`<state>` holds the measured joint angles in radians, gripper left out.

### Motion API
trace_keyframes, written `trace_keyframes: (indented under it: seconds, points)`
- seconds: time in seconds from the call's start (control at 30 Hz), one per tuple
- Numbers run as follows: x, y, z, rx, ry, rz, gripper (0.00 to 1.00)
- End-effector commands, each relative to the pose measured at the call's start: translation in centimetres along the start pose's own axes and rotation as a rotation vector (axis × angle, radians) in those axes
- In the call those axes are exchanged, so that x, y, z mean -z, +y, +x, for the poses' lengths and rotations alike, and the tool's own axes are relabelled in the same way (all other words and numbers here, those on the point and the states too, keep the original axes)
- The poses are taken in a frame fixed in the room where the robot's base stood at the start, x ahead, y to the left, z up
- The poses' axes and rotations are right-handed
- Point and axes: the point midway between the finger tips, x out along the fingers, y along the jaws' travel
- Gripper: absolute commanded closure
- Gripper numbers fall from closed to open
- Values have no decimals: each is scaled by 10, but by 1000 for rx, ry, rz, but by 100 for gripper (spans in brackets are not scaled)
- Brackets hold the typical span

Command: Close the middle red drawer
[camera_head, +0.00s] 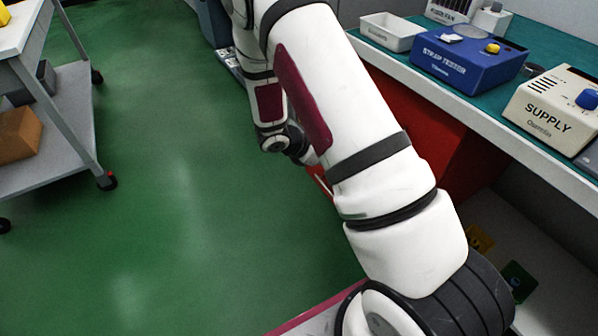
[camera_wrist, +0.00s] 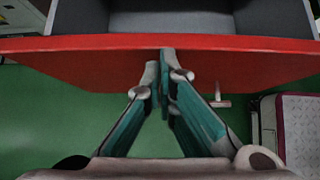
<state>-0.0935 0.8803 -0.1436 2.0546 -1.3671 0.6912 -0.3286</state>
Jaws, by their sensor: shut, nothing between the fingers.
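A red drawer front (camera_wrist: 80,62) spans the wrist view, with the open grey drawer interior (camera_wrist: 180,22) beyond it. The drawer stands pulled out; whether it is the middle one cannot be told from this view. My gripper (camera_wrist: 164,68) is shut and empty, its fingertips together at the red front near its centre; contact is not certain. In the head view, the red drawer cabinet (camera_head: 425,125) sits under the workbench, and a small red strip (camera_head: 320,180) shows beside my arm. My arm hides most of the drawers and the gripper there.
The workbench (camera_head: 480,115) on the right carries a white tray (camera_head: 392,32), a blue tester box (camera_head: 468,58) and a beige supply box (camera_head: 555,105). A grey wheeled cart (camera_head: 65,130) with a brown box stands at left. The green floor between is clear.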

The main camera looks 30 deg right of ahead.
Motion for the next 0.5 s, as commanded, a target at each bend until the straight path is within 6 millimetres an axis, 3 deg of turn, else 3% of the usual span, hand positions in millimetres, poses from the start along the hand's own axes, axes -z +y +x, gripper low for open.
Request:
trace_keyframes:
  seconds: [0.2, 0.5]
  points:
    - [-39, 0, 41, 1, 0, 4, 100]
    - [-65, 1, 66, -1, 1, 2, 100]
